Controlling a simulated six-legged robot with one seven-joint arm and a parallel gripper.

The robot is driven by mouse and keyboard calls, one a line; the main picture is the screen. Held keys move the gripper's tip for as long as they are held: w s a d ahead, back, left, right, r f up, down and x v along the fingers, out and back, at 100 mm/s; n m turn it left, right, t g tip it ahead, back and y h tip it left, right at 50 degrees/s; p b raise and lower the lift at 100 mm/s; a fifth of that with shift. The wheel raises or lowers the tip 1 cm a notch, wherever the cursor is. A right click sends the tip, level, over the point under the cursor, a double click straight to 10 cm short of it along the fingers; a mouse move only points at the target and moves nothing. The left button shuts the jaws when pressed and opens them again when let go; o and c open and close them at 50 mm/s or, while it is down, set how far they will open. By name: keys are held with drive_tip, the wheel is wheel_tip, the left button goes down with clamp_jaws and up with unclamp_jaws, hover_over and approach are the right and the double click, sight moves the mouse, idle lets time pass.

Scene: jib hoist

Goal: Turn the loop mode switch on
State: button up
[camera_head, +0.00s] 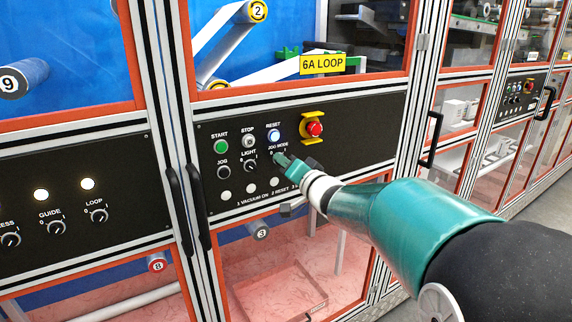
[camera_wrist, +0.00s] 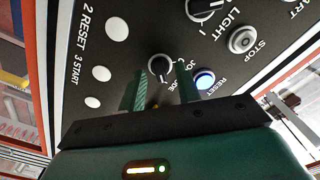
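A black rotary knob labelled LOOP (camera_head: 98,216) sits on the left panel in the head view, well to the left of my gripper. Another black knob (camera_wrist: 161,67) shows in the wrist view beside a partly covered label, which reads JOG MODE in the head view. My gripper (camera_head: 281,158) reaches the right panel there and covers most of this knob. In the wrist view my gripper (camera_wrist: 165,64) is open, with its two green fingers on either side of the JOG MODE knob in the picture. Whether they touch it I cannot tell.
A red emergency stop (camera_head: 315,129) with yellow guard sticks out to the right. Black door handles (camera_head: 185,210) stand between the panels.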

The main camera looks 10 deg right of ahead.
drive_tip(key=v, duration=1.3)
drive_tip(key=shift+s, duration=0.2)
drive_tip(key=shift+d+r, duration=0.1)
drive_tip(key=s+d+f+g+h, duration=0.3)
drive_tip(key=s+g+h, duration=0.1)
drive_tip(key=s+h, duration=0.35)
drive_tip(key=s+a+f+n+g+y, duration=0.1)
drive_tip(key=s+a+f+n+g, duration=0.1)
drive_tip(key=s, duration=0.5)
drive_tip(key=s+a+f+n+g+y, duration=0.1)
drive_tip(key=s+a+f+n+g, duration=0.2)
drive_tip(key=s+a+f+g, duration=0.2)
drive_tip(key=s+f, duration=0.1)
drive_tip(key=s, duration=0.2)
drive_tip(key=shift+s+a+n+g, duration=0.15)
drive_tip(key=shift+a+n+g, duration=0.1)
drive_tip(key=shift+n+g, duration=0.05)
